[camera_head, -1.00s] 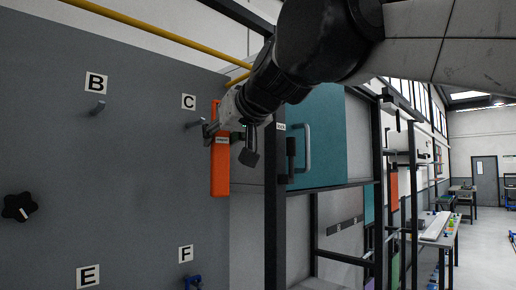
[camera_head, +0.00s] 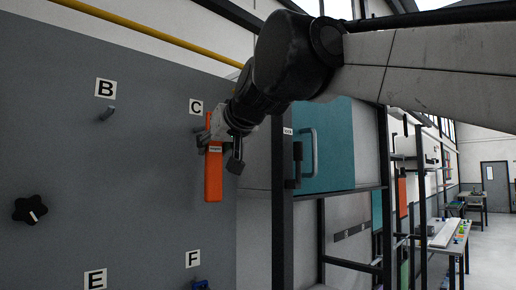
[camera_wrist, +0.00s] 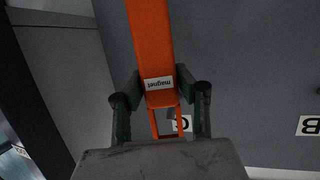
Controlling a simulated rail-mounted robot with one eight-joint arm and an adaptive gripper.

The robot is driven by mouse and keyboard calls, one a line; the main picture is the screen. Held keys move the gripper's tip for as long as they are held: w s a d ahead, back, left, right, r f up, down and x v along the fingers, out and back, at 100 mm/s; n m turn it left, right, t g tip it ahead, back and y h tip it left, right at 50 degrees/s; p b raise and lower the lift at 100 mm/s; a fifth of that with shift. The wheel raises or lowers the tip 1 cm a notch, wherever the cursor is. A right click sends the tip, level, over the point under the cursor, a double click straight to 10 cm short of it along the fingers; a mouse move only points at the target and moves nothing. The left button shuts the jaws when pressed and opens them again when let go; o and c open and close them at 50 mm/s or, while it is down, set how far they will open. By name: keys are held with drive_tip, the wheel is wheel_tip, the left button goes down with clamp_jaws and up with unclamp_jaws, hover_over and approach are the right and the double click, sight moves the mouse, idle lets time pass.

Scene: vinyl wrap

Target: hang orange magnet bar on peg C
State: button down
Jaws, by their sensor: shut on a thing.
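The orange magnet bar (camera_head: 213,178) hangs upright in my gripper (camera_head: 216,143), in front of the grey board. In the wrist view the bar (camera_wrist: 152,40) has a "magnet" label and an open loop at its end, between the dark green fingers of my gripper (camera_wrist: 160,98), which are shut on it. Peg C (camera_head: 198,129) sticks out under the C label (camera_head: 196,106), just left of the bar's upper part. In the wrist view the C label (camera_wrist: 181,124) shows upside down behind the loop. I cannot tell whether loop and peg touch.
Peg B (camera_head: 107,114) is empty on the grey board (camera_head: 120,200), left of C. A black star knob (camera_head: 30,210) sits at far left. A blue item (camera_head: 200,285) is below the F label. A teal cabinet (camera_head: 328,145) and dark frame stand to the right.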

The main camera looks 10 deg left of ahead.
sight(198, 160)
drive_tip(key=shift+w+a+f, duration=0.25)
drive_tip(key=shift+w+a, duration=0.3)
drive_tip(key=shift+a, duration=0.1)
drive_tip(key=shift+w+a+f, duration=0.2)
drive_tip(key=shift+w+a, duration=0.35)
drive_tip(key=shift+a, duration=0.1)
drive_tip(key=shift+w+a+f, duration=0.25)
drive_tip(key=shift+w+a, duration=0.3)
drive_tip(key=shift+a, duration=0.1)
drive_tip(key=c, duration=1.2)
unclamp_jaws()
drive_tip(key=shift+s, duration=0.1)
drive_tip(key=v, duration=1.2)
drive_tip(key=shift+d+f, duration=0.1)
